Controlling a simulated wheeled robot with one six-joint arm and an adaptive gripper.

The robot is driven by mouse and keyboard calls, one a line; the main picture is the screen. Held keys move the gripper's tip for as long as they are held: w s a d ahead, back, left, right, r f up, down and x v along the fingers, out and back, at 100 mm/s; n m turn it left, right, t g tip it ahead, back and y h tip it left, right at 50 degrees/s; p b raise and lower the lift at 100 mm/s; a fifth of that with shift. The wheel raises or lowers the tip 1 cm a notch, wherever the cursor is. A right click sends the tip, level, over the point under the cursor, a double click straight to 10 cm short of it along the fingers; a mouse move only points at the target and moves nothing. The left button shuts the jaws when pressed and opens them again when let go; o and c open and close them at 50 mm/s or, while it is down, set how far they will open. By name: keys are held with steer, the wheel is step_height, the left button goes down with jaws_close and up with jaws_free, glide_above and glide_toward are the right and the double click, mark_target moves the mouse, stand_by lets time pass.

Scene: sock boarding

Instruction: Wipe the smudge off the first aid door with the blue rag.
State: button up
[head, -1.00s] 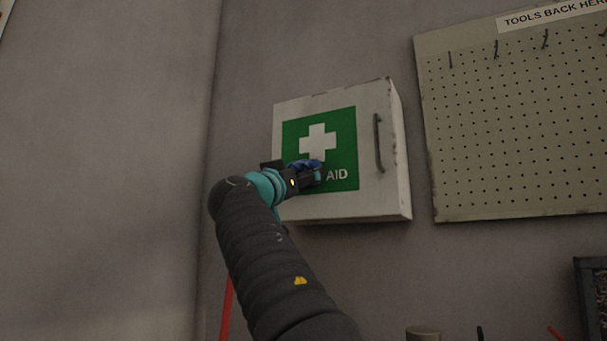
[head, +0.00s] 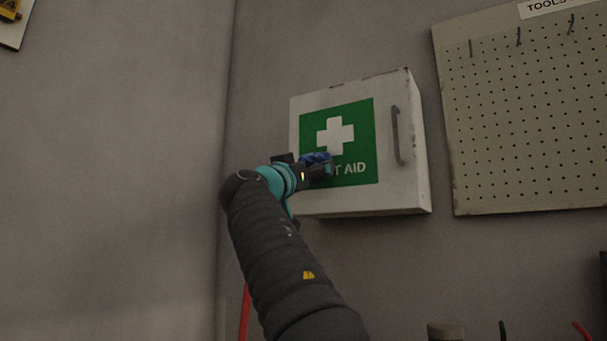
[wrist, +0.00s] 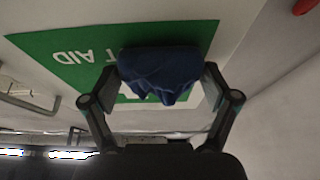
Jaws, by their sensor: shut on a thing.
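The white first aid cabinet (head: 405,190) hangs on the wall, its door shut. The door carries a green sign (head: 365,120) with a white cross and a grey handle (head: 397,135) at its right. My gripper (head: 322,168) is in front of the lower left of the sign and is shut on the blue rag (head: 318,158). In the wrist view the rag (wrist: 160,72) is bunched between the two fingers, over the green sign (wrist: 60,50). I cannot tell whether it touches the door. I make out no smudge; the rag and gripper hide part of the sign.
A pegboard (head: 530,120) with hooks is on the wall to the right of the cabinet. Tops of a few objects, one a brown cylinder (head: 446,331), show at the bottom edge.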

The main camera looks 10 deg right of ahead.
mark_target(351, 161)
steer(key=shift+s+d+f+b, duration=0.1)
steer(key=shift+s+d+b, duration=1.7)
steer(key=shift+s+d, duration=1.65)
steer(key=shift+d, duration=0.05)
steer(key=shift+w, duration=0.1)
steer(key=shift+w+a, duration=0.1)
steer(key=shift+w+a, duration=0.4)
steer(key=shift+w+a+p, duration=1.1)
steer(key=shift+w+a, duration=1)
steer(key=shift+a, duration=0.2)
steer(key=shift+w+a+p, duration=0.9)
steer(key=shift+w+a, duration=0.35)
steer(key=shift+w, duration=0.15)
steer(key=shift+s+a, duration=0.1)
